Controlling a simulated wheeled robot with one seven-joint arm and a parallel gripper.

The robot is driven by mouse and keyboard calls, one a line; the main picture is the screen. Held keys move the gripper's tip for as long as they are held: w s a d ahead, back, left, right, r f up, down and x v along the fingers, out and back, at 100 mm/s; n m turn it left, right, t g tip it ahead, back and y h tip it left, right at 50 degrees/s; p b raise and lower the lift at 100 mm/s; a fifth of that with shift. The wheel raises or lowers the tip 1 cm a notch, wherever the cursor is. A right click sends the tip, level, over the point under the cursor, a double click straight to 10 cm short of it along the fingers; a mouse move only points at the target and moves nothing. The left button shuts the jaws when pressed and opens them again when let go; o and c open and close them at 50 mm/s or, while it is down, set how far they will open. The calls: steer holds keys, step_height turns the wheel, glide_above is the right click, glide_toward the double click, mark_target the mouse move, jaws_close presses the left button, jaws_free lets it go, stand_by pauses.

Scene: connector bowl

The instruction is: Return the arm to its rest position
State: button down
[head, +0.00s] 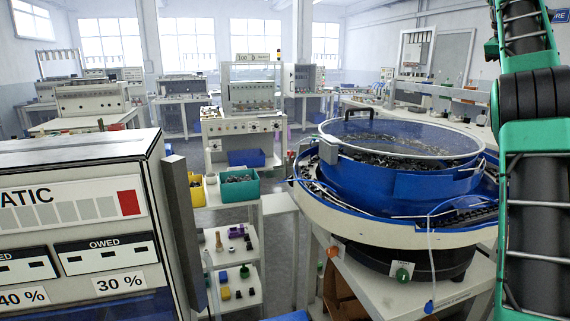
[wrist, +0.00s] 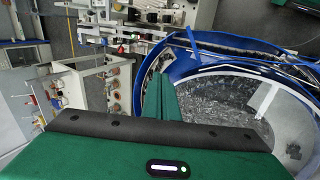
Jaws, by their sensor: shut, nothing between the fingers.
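My arm (head: 530,150), with green frames and black links, stands upright along the right edge of the head view, in front of the right side of the blue bowl feeder (head: 400,190). Its end is out of that view. In the wrist view my gripper (wrist: 160,84) shows as green fingers beyond a dark bar and a green housing with a small lit indicator. The fingers are together and empty. They point over the bowl (wrist: 225,110), whose grey inside with small parts lies below and to the right, apart from the fingers.
A grey machine (head: 80,230) with percent labels stands close at the left. A white shelf cart (head: 235,260) with a teal bin (head: 240,189) and a yellow bin (head: 196,190) stands between it and the bowl feeder. Workbenches fill the back; some floor is open between.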

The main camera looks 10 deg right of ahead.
steer(key=s+a+f+m+y, duration=0.3)
steer(key=s+a+f+m, duration=0.1)
steer(key=s+a+f, duration=1.1)
steer(key=s+a+f+m+g+y, duration=0.1)
steer(key=s+a+f+m+y, duration=0.2)
steer(key=s+a+f, duration=1.2)
steer(key=s+f+m, duration=0.1)
steer(key=s+f, duration=0.5)
steer(key=f, duration=0.2)
steer(key=shift+s+a, duration=0.3)
steer(key=shift+a, duration=0.05)
steer(key=shift+a+f, duration=0.1)
